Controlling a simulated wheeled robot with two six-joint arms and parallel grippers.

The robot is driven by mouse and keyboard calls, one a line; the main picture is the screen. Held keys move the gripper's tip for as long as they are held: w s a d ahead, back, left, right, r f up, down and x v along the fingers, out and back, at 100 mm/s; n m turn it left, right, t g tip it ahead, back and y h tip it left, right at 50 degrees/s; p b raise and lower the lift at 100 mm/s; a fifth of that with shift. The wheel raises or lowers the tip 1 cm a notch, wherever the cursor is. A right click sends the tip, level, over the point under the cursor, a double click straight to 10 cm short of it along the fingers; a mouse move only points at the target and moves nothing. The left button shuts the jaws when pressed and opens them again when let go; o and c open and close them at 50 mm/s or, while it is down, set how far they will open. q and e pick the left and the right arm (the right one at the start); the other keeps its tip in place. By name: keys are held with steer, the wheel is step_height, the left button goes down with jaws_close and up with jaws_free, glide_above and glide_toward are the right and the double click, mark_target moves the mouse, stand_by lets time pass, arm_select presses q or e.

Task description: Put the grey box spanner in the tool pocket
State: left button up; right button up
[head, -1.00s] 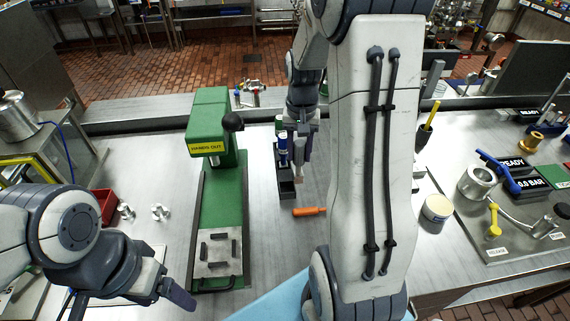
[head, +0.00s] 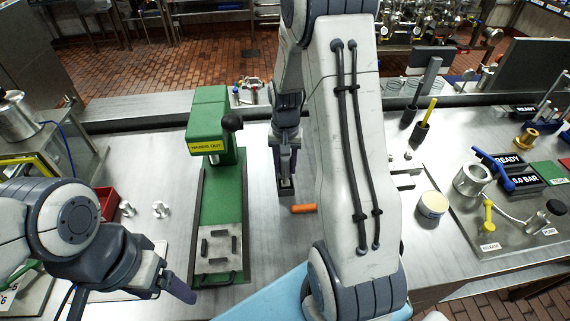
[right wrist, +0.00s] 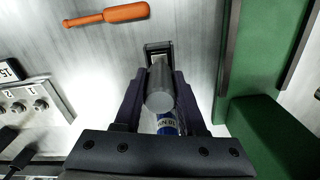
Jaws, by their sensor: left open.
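The grey box spanner (right wrist: 160,88) is a plain grey cylinder between the fingers of my right gripper (right wrist: 160,82) in the right wrist view. The fingers press on it from both sides. The dark tool pocket (right wrist: 158,47) shows just beyond the spanner's end, and the spanner overlaps it in the picture. I cannot tell whether the spanner is inside it. In the head view my right gripper (head: 287,168) is over the dark pocket block (head: 286,191) and hides most of it. My left gripper (head: 178,290) is open and empty at the lower left.
A blue labelled tool (right wrist: 166,124) shows behind the spanner. An orange handle (head: 303,209) lies beside the pocket block. The green press (head: 213,130) stands close to the left. A cream tub (head: 432,205) stands to the right. The bench left of the press has some clear room.

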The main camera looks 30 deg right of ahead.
steer(key=o, duration=0.4)
steer(key=shift+r, duration=0.1)
step_height(320, 180, up, 12)
steer(key=shift+r+b, duration=0.1)
steer(key=shift+b, duration=0.35)
stand_by(0.4)
